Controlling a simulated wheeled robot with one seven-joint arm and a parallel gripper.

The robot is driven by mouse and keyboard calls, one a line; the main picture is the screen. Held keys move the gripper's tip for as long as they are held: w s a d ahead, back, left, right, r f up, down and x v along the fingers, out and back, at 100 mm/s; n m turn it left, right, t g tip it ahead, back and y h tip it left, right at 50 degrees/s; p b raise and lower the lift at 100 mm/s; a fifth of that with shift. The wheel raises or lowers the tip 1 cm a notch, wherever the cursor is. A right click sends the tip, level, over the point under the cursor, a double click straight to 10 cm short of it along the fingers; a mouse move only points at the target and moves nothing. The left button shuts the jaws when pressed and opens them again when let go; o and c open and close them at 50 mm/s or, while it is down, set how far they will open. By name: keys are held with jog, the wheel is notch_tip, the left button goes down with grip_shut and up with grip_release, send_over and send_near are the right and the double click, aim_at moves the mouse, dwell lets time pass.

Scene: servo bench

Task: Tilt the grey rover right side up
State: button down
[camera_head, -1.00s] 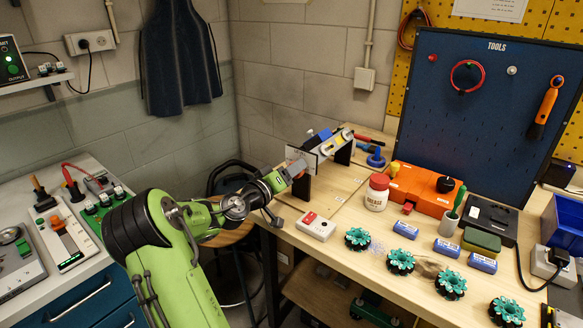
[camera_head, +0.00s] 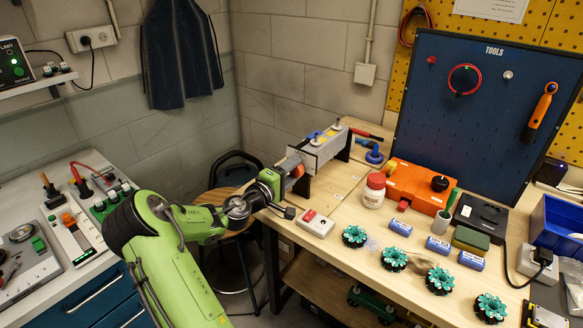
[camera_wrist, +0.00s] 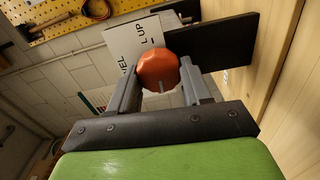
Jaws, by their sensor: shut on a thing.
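The grey rover (camera_head: 332,145) is a long grey body held lengthwise between two black uprights (camera_head: 303,186) at the back left of the bench. Small blue, yellow and white parts stand on its upper side, and a plain grey side faces the camera. A white plate (camera_wrist: 128,42) with the words "LEVEL" and "UP" is at its near end; it sits slanted in the wrist view. My gripper (camera_head: 292,166) is shut on the orange knob (camera_wrist: 158,68) in front of this plate. The rover's body is mostly hidden in the wrist view.
A red-and-white switch box (camera_head: 315,223), a white jar (camera_head: 374,190) and an orange box (camera_head: 418,187) stand to the right on the bench. Several green wheels (camera_head: 355,236) line the front edge. A stool (camera_head: 232,200) is below my arm.

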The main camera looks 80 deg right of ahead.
jog(key=shift+n, duration=0.3)
jog(key=c, duration=0.5)
grip_release()
jog(key=v, duration=1.6)
jog(key=shift+p, duration=0.3)
